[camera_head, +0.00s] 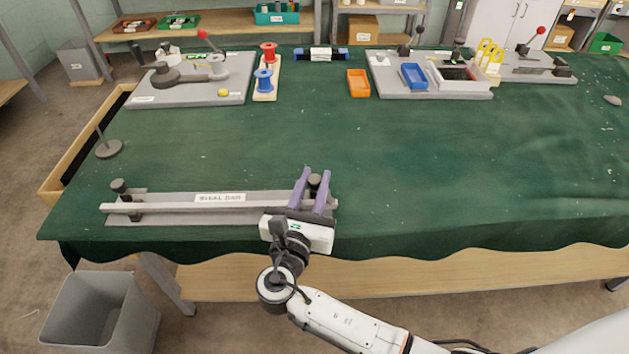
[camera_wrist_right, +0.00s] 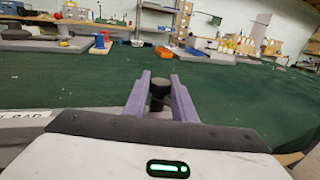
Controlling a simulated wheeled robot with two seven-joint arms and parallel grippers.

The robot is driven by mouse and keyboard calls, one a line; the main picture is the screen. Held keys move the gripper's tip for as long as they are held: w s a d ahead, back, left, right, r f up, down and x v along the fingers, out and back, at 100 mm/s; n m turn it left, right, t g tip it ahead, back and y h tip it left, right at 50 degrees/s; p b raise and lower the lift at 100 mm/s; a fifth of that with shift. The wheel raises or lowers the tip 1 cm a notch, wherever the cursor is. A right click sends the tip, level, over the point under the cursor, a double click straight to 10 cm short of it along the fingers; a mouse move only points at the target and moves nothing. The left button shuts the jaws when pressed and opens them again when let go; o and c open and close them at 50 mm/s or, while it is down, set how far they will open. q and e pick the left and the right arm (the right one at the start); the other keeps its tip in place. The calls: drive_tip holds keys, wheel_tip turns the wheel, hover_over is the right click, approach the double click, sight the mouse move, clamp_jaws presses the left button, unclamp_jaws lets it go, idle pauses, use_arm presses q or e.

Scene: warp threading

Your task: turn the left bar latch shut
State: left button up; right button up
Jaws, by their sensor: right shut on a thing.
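The long grey bar (camera_head: 170,205), with a label on its base (camera_head: 265,213), lies along the front left of the green table. The left bar latch, with a dark knob (camera_head: 119,187), stands at the bar's left end, and no gripper is near it. The right bar latch has a dark knob (camera_head: 315,181) at the other end; it also shows in the right wrist view (camera_wrist_right: 159,88). My right gripper (camera_head: 314,179), with purple fingers, is shut on this right knob, one finger on each side. The fingers hide part of the bar's right end. My left gripper is out of view.
A thin post on a round dark foot (camera_head: 109,149) stands behind the bar's left end. A grey fixture board (camera_head: 195,80), red and blue spools (camera_head: 264,80) and an orange tray (camera_head: 358,83) sit farther back. The middle of the green table (camera_head: 430,160) is clear.

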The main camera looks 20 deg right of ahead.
sight(314, 179)
drive_tip(key=shift+m+g+h+b, duration=0.3)
drive_tip(key=shift+m+g+h, duration=0.65)
drive_tip(key=shift+h, duration=0.25)
drive_tip(key=shift+r, duration=0.1)
drive_tip(key=o, duration=1.1)
drive_tip(key=shift+c, duration=0.2)
wheel_tip(314, 179, up, 10)
drive_tip(key=shift+p, duration=0.75)
drive_tip(key=shift+w, duration=0.1)
